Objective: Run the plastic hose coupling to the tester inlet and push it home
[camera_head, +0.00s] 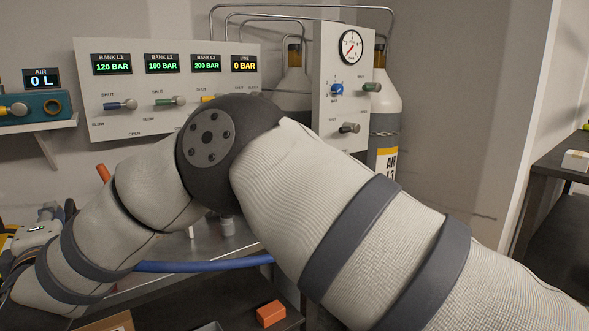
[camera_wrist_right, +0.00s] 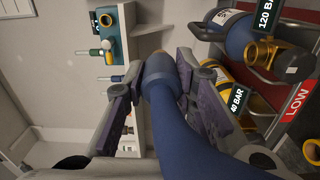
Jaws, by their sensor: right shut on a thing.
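The tester is a teal box (camera_head: 35,108) on a wall shelf at the far left of the head view, with a brass ring inlet (camera_head: 51,106) on its face. It also shows at the upper left of the wrist view, with its brass ring (camera_wrist_right: 106,20). My right gripper (camera_wrist_right: 160,88) is shut on the blue hose coupling (camera_wrist_right: 160,68), whose end points toward the top of the wrist view. The coupling is apart from the tester. In the head view my right arm hides much of the middle. My left gripper is not in view.
A valve panel (camera_head: 150,122) with gauges stands behind my arm. The blue hose (camera_head: 205,265) runs across below it. Cylinders with brass valves (camera_wrist_right: 265,52) and a red LOW sign (camera_wrist_right: 297,101) stand close right in the wrist view. An orange block (camera_head: 270,314) lies below.

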